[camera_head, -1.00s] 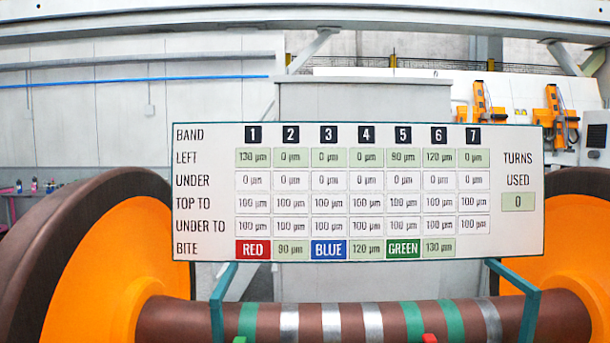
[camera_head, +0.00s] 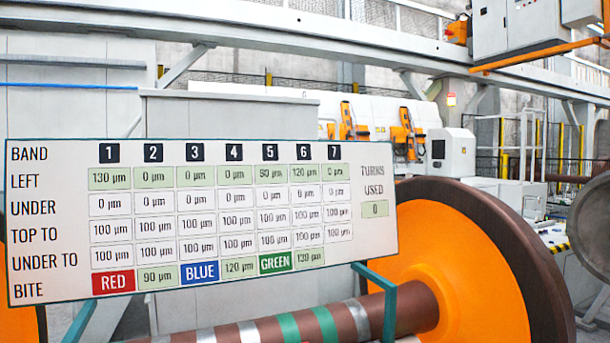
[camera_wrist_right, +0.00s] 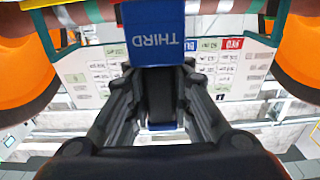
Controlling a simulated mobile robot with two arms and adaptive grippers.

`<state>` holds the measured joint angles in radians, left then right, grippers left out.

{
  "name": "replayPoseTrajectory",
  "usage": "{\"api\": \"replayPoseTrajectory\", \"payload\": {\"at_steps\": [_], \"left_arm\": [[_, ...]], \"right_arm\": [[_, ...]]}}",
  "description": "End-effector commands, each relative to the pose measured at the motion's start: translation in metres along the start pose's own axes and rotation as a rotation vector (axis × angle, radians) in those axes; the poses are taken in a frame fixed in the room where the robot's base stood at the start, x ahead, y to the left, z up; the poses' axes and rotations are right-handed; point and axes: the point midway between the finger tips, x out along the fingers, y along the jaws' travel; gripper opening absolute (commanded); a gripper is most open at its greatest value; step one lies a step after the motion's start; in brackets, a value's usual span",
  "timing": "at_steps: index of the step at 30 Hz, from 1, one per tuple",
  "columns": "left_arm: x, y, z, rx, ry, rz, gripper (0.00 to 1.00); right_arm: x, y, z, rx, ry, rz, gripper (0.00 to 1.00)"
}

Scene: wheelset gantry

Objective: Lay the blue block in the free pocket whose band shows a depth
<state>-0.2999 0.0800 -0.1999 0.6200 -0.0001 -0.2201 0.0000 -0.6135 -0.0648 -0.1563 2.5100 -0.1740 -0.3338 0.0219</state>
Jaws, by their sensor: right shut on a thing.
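The blue block (camera_wrist_right: 155,52) is in the right wrist view, with the word THIRD upside down on its face. My right gripper (camera_wrist_right: 160,88) is shut on it, one finger on each side. The board (camera_head: 205,215) stands at the left in the head view. Its LEFT row reads 130, 0, 0, 0, about 90, 120 and 0 µm for bands 1 to 7. Its BITE row reads RED, 90 µm, BLUE, 120 µm, GREEN, 130 µm. The banded axle (camera_head: 290,325) shows below the board. I cannot make out the pockets. My left gripper is in neither view.
An orange-faced wheel (camera_head: 445,270) stands right of the board, at the axle's end. A teal bracket (camera_head: 389,305) rises beside the axle. Behind are white cabinets with orange devices (camera_head: 405,135) and a yellow-posted fence. In the wrist view, wheels flank the block and the board lies beyond it.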

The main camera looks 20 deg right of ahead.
Motion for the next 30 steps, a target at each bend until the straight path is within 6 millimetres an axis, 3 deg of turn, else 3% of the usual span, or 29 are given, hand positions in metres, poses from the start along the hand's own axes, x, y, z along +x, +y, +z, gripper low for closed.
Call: {"api": "replayPoseTrajectory", "payload": {"at_steps": [10, 21, 30], "left_arm": [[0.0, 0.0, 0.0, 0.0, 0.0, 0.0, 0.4], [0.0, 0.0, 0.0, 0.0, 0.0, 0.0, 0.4], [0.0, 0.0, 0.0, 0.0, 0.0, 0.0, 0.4]], "right_arm": [[-0.001, 0.0, 0.001, 0.0, 0.001, 0.001, 0.0], [-0.042, 0.01, 0.047, 0.002, -0.003, 0.031, 0.0], [-0.049, 0.011, 0.051, -0.001, 0.003, 0.035, 0.0]]}}
